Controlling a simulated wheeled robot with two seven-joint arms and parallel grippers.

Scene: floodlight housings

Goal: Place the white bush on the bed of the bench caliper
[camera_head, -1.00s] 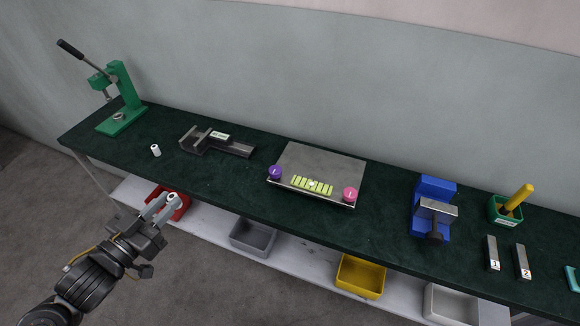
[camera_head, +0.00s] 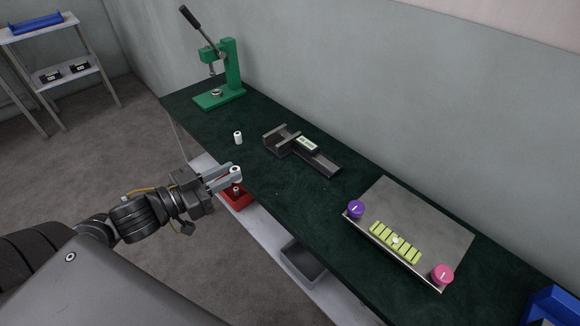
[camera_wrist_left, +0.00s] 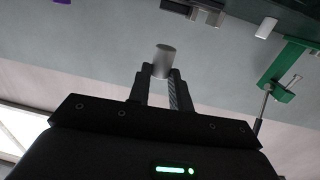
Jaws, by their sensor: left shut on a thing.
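My left gripper (camera_head: 229,178) is shut on a white bush (camera_head: 235,170) with a dark hole in its top. It holds the bush at the bench's front edge, apart from the caliper. In the left wrist view the held bush (camera_wrist_left: 165,60) sits between the fingertips. A second white bush (camera_head: 238,137) stands upright on the bench, left of the caliper. The dark grey bench caliper (camera_head: 322,161) lies on the green bench top, with its jaws at the left end and a pale display on its bar. Its bed shows no bush. My right gripper is out of view.
A green lever press (camera_head: 231,75) stands at the bench's far left end. A grey plate (camera_head: 426,215) with purple and pink knobs lies to the right. A red bin (camera_head: 238,200) and a grey bin (camera_head: 303,262) are below the bench. Bench top between caliper and plate is clear.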

